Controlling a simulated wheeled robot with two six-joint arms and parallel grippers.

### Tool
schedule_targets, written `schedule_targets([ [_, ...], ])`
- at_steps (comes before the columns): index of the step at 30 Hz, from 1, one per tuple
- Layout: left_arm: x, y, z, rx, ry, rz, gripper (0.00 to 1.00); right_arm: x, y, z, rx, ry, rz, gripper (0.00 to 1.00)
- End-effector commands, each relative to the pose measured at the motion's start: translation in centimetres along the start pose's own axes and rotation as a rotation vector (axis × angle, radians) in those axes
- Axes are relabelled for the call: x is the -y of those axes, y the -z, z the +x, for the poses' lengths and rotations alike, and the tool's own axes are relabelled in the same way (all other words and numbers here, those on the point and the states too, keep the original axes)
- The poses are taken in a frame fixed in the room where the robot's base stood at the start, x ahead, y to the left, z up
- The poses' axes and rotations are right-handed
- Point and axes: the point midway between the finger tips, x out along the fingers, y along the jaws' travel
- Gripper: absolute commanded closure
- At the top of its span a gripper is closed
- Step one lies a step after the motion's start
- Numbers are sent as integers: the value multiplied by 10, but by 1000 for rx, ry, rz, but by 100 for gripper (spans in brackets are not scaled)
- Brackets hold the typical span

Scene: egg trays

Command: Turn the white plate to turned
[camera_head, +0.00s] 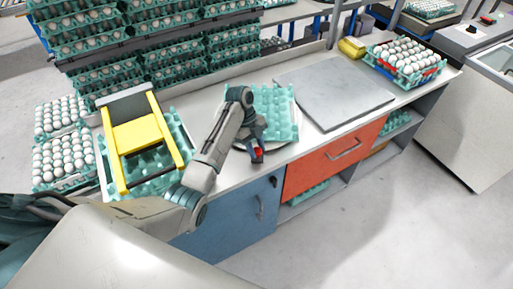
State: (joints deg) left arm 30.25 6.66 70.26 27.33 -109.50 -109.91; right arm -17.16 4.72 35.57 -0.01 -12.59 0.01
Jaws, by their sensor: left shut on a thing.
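The white plate (279,145) is round and lies on the light counter, mostly hidden under an empty teal egg tray (280,112). Its pale rim shows in front of the tray. My left gripper (257,153) reaches over the counter from the left and is shut at the front left of the plate, beside the tray. A small red piece shows at its fingertips; I cannot tell whether it belongs to the gripper or the plate. The exact contact is hidden by the gripper. My right gripper is not in view.
A yellow frame (137,134) stands over teal trays on the left. A grey slab (333,90) lies right of the plate. A tray of white eggs (404,56) and a yellow item (351,47) are at the far right. Stacked egg trays (150,63) fill the back left.

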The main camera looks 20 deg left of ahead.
Motion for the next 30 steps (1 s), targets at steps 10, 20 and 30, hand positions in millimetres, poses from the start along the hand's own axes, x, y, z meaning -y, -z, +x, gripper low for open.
schedule_targets([
  [10, 1, 0, -1, 1, 3, 1, 48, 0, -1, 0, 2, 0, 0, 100],
  [20, 1, -1, -8, 2, 4, 0, 48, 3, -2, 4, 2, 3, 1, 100],
  [30, 1, 3, -72, 2, 3, 0, 48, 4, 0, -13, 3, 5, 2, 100],
])
